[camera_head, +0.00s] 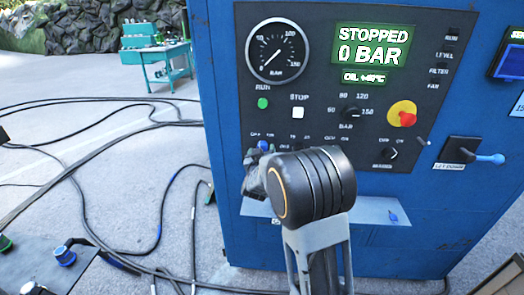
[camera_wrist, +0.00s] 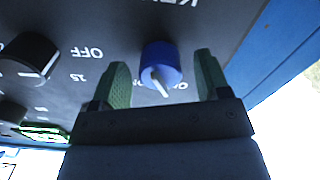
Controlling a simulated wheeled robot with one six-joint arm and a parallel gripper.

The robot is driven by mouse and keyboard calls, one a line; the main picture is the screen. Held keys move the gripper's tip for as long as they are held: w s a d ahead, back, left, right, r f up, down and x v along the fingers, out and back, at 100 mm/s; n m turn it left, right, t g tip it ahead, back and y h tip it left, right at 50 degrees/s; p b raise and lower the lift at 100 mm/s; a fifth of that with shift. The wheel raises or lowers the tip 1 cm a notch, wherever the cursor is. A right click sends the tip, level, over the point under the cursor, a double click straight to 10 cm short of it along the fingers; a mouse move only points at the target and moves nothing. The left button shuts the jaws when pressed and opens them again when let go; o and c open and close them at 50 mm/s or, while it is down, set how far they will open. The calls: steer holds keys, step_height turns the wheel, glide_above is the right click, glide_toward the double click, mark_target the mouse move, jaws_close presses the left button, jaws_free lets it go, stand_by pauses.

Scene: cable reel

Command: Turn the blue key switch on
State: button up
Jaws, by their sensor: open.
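The blue key switch (camera_wrist: 160,66) sits on the dark control panel, with a pale slot or pointer line on its face. In the wrist view it lies between the two green fingertips of my open gripper (camera_wrist: 161,80), with a gap on both sides. Lettering shows beside it, upside down and partly hidden. In the head view a small blue knob (camera_head: 264,146) shows at the lower left of the panel, just above my gripper (camera_head: 254,172), whose fingers are mostly hidden behind my wrist.
The blue cabinet's panel (camera_head: 320,145) carries a gauge (camera_head: 278,51), a display reading STOPPED 0 BAR (camera_head: 372,46), and a red stop button (camera_head: 403,114). A black knob (camera_wrist: 28,55) is left of the switch in the wrist view. Hoses lie on the floor.

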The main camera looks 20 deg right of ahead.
steer(key=shift+w+d, duration=0.3)
steer(key=shift+w, duration=0.15)
steer(key=shift+c, duration=0.3)
steer(key=c, duration=0.9)
steer(key=shift+o, duration=0.2)
